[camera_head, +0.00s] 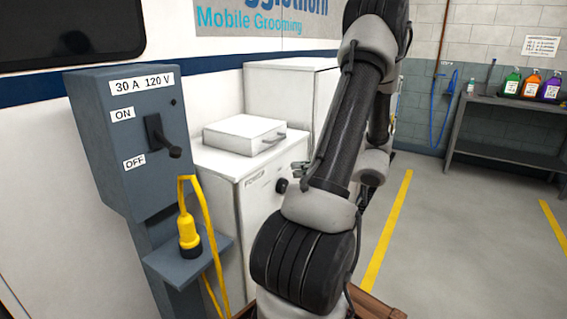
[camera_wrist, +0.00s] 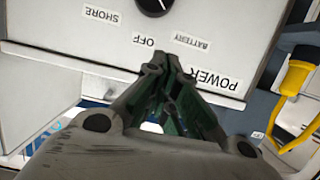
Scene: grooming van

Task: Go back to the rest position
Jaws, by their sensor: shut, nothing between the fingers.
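My gripper shows in the wrist view (camera_wrist: 160,62) with its dark fingers together and nothing between them. Its tips are in front of the white cabinet (camera_wrist: 215,20), which appears upside down there with a black rotary knob (camera_wrist: 154,5) and POWER, SHORE, OFF and BATTERY labels. In the head view my bent arm stands in the middle, and most of the gripper is hidden behind it. The same white cabinet (camera_head: 226,215) and knob (camera_head: 281,186) show just left of the arm.
A grey power box (camera_head: 125,135) at left has a black lever (camera_head: 160,135), with its handle end near OFF height. A yellow plug (camera_head: 188,228) stands on its shelf (camera_head: 215,258) with a yellow cable. Clear floor (camera_head: 450,230) lies right, before a bench (camera_head: 510,115) with bottles.

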